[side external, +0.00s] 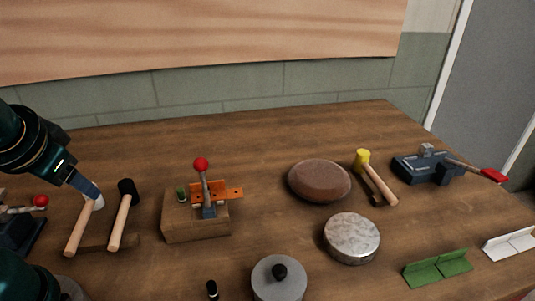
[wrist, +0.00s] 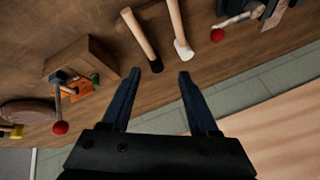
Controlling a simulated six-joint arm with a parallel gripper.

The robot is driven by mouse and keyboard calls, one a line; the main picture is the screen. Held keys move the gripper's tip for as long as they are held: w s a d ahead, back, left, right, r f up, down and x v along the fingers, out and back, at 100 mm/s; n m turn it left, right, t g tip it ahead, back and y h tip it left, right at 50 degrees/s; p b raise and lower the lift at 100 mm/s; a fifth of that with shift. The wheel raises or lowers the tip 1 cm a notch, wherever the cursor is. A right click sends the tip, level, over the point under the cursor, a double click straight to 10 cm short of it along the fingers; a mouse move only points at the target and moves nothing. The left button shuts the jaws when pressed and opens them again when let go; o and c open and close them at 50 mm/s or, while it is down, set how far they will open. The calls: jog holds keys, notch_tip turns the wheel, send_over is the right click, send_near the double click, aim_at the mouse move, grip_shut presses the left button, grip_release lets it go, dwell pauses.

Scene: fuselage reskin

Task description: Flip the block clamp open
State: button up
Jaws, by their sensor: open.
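The block clamp (side external: 208,207) sits on a wooden block (side external: 195,226) left of centre in the side view. Its lever stands nearly upright with a red ball (side external: 201,164) on top. An orange piece (side external: 233,192) lies at the clamp on the block. In the wrist view the clamp (wrist: 57,80) is at the left, its red ball (wrist: 60,128) nearer the camera. My gripper (wrist: 159,73) is open and empty, with its fingers apart. In the side view it (side external: 90,190) hangs left of the block, near two mallets and apart from the clamp.
Another red-knobbed clamp (side external: 20,222) is at the far left. A brown oval pad (side external: 320,181), a round metal piece (side external: 352,238), a yellow mallet (side external: 375,177) and a dark vise-like tool (side external: 428,166) lie to the right.

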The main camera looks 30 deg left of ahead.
jog(key=d+m+t+h, duration=0.1)
jog(key=d+m+h, duration=0.1)
jog(key=d+h, duration=0.3)
jog(key=d, duration=0.3)
jog(key=shift+w+r+t, duration=0.2)
jog(key=shift+w+t, duration=0.1)
jog(key=shift+w, duration=0.1)
jog(key=shift+w+d+r+m, duration=0.1)
jog(key=shift+w+d+m, duration=0.1)
jog(key=shift+m, duration=0.3)
notch_tip(320, 180, up, 5)
jog(key=n+g, duration=0.5)
jog(key=n, duration=0.1)
send_over(205, 187)
jog(key=shift+a+r+h, duration=0.2)
jog(key=shift+a+h, duration=0.2)
jog(key=shift+a, duration=0.05)
jog(key=shift+w+d+f, duration=0.1)
jog(key=shift+w+f, duration=0.15)
jog(key=shift+f, duration=0.15)
notch_tip(205, 187, down, 12)
jog(key=shift+d+f, duration=0.1)
